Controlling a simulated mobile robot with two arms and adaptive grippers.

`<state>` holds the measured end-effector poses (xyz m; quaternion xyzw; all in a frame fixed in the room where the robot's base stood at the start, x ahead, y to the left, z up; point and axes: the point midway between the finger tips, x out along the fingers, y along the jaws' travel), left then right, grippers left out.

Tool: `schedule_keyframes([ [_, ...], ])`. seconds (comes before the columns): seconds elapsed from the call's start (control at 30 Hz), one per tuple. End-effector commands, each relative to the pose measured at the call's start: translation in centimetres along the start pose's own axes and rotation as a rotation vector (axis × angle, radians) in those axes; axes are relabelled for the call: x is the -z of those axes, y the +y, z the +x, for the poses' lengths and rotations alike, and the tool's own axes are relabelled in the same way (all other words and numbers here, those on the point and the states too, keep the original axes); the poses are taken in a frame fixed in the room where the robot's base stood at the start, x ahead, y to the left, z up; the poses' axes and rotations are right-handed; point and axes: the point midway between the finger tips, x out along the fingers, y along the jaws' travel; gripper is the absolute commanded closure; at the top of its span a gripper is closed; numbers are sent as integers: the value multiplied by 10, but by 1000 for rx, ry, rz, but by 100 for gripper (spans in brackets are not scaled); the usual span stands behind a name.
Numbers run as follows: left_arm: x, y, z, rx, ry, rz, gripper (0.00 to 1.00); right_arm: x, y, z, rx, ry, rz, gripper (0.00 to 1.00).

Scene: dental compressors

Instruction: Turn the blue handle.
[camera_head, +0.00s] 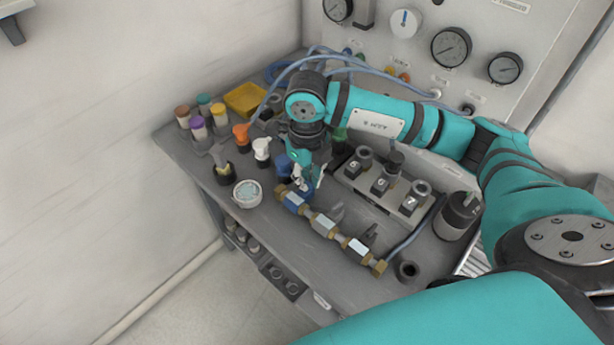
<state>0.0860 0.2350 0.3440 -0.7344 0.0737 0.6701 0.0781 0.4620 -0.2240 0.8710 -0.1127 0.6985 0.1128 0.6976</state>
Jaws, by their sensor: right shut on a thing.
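The blue handle (291,190) is at the far left end of a brass-and-steel valve manifold (324,226) on the bench. My right gripper (305,187) comes down on it from above, shut on the handle, and hides part of it. The handle's exact angle is hard to tell. My left gripper is not in view.
Colored-cap valves and bottles, a yellow tray (245,100) and a round gauge (247,193) stand to the left. A block of numbered black sockets (383,186) and a dark cylinder (458,216) are to the right. A gauge panel (440,20) rises behind.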

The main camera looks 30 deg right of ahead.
Motion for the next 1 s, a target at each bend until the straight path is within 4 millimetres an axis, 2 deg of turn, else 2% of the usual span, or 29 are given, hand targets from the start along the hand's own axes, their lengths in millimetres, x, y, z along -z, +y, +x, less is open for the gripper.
schedule_keyframes([
  [0.03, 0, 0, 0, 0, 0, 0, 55, -1, -1, -2, 2, -5, 3, 89],
  [0.2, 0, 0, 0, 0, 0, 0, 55, -1, -1, -1, 1, -4, 2, 68],
  [0.47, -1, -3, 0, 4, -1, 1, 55, -1, 0, -1, 0, -2, 0, 68],
  [0.57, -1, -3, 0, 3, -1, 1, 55, -1, 0, -8, 0, -3, 1, 68],
  [0.67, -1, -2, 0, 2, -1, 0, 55, -2, -1, -22, 1, -7, 1, 68],
  [1.0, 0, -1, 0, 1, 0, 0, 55, -2, -1, -93, 2, -7, 1, 68],
])
